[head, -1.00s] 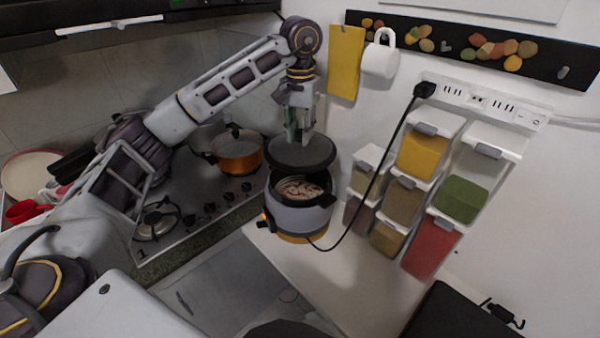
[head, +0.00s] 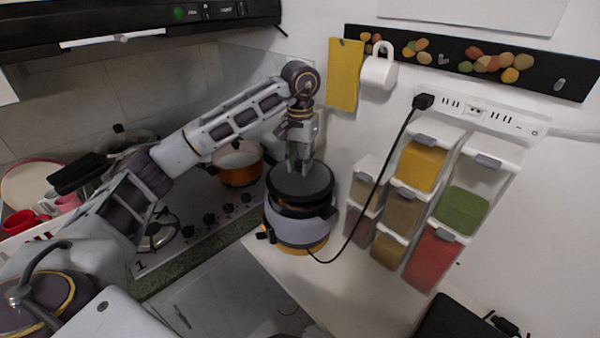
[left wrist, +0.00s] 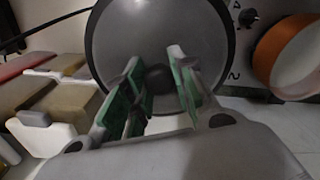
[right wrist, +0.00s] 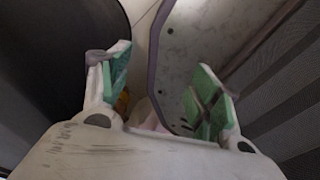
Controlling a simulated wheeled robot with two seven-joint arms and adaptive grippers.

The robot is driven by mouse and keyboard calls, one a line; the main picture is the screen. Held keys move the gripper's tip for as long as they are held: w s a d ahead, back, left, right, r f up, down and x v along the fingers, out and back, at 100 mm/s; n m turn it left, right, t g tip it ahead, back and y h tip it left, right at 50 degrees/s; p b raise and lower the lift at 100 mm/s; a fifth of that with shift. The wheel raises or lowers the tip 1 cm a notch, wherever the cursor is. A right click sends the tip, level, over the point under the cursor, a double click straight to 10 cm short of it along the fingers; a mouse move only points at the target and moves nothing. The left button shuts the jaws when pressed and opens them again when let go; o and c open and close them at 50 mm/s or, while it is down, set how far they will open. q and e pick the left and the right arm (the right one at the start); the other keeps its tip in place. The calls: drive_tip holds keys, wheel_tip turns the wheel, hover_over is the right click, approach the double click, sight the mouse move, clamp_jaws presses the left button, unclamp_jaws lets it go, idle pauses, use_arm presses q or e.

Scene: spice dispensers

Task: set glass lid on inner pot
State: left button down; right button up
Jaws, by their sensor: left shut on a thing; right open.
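The glass lid (head: 312,183) is a dark round disc with a dark rim, lying over the mouth of the inner pot. The pot sits in the grey cooker (head: 300,228) at the counter's corner; its contents are hidden. My left gripper (head: 300,165) is above the lid, shut on its knob. In the left wrist view the lid (left wrist: 205,35) fills the top middle, with its dark knob (left wrist: 158,78) between the fingers. Whether the lid is fully seated all round cannot be told. My right gripper (right wrist: 160,90) is open and empty, seen only in the right wrist view.
Spice dispensers (head: 418,166) hang on the wall right of the cooker. A black cord (head: 385,165) runs from the power strip (head: 480,114) to the cooker. An orange pot (head: 238,170) stands on the stove at left. The counter front (head: 320,285) is clear.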

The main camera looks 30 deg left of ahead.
sight(300, 172)
use_arm(q)
drive_tip(key=shift+f+p, duration=0.3)
drive_tip(key=shift+f, duration=1.55)
drive_tip(key=c, duration=1.2)
unclamp_jaws()
drive_tip(key=shift+f, duration=0.1)
drive_tip(key=shift+r, duration=0.7)
wheel_tip(300, 172, up, 5)
drive_tip(key=shift+f+b, duration=0.1)
drive_tip(key=shift+b, duration=0.3)
drive_tip(key=shift+r+p, duration=0.5)
drive_tip(key=shift+r, duration=2.5)
